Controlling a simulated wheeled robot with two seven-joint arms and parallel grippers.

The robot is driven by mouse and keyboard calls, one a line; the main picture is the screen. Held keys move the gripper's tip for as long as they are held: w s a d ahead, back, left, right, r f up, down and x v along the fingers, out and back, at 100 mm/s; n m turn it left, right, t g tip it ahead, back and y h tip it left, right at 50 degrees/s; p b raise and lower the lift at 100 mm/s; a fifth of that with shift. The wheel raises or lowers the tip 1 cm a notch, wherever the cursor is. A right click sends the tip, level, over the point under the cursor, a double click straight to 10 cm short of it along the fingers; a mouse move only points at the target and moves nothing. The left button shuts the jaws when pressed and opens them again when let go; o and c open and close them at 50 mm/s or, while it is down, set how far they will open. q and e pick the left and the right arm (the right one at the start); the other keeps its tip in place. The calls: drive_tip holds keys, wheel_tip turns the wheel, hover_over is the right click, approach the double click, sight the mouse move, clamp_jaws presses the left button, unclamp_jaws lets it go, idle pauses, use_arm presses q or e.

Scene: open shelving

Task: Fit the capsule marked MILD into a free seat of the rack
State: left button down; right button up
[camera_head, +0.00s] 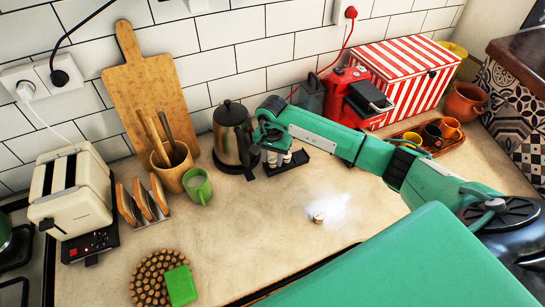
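A small dark rack (292,165) with several pale capsules (284,157) stands near the back wall, right of the kettle. My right arm reaches in from the right, and my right gripper (272,142) is over the left part of the rack, beside the kettle. The hand hides part of the rack; its fingers are too small and covered to show open or shut, or any hold. A small brown, light-topped piece (318,217) lies alone on the counter beside a white hazy patch. No MILD marking is legible. My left gripper is not in view.
A steel kettle (232,138) stands close left of the gripper. A red coffee machine (350,95) and striped box (408,72) stand behind the arm. A cup tray (455,142) is right; a green mug (197,187) and toaster (72,190) are left. The middle counter is mostly clear.

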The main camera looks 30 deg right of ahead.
sight(272, 159)
drive_tip(key=shift+o, duration=1.3)
drive_tip(key=shift+r, duration=0.15)
wheel_tip(272, 159, up, 12)
drive_tip(key=b, duration=0.4)
